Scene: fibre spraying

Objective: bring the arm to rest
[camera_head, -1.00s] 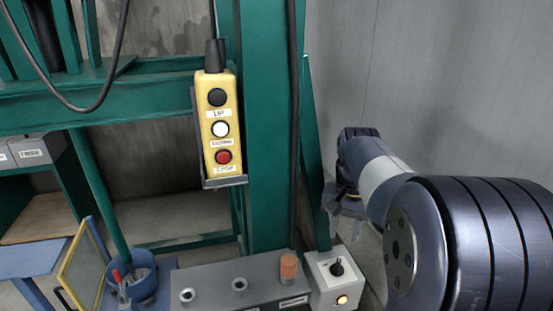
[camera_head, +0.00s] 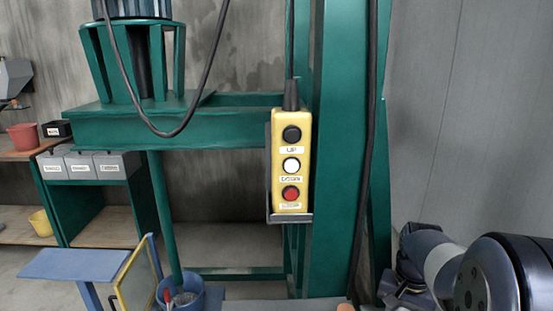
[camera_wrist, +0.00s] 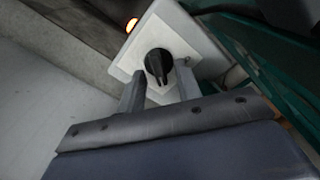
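My arm (camera_head: 440,262) shows at the lower right of the head view, its end low beside the green post and partly cut off by the bottom edge. In the wrist view my gripper (camera_wrist: 160,90) has its two grey fingers apart, with nothing held between them. Beyond the fingers is a black rotary knob (camera_wrist: 158,65) on a pale switch box (camera_wrist: 180,35). The knob shows in the gap between the fingers; whether they touch it I cannot tell. An orange light (camera_wrist: 131,24) glows on the box.
A yellow button pendant (camera_head: 291,160) hangs in a holder by the green post (camera_head: 340,150). A black cable (camera_head: 168,133) loops to its left. A blue tub (camera_head: 182,297) and a yellow-framed screen (camera_head: 138,280) stand at the lower left. A grey wall (camera_head: 470,120) is on the right.

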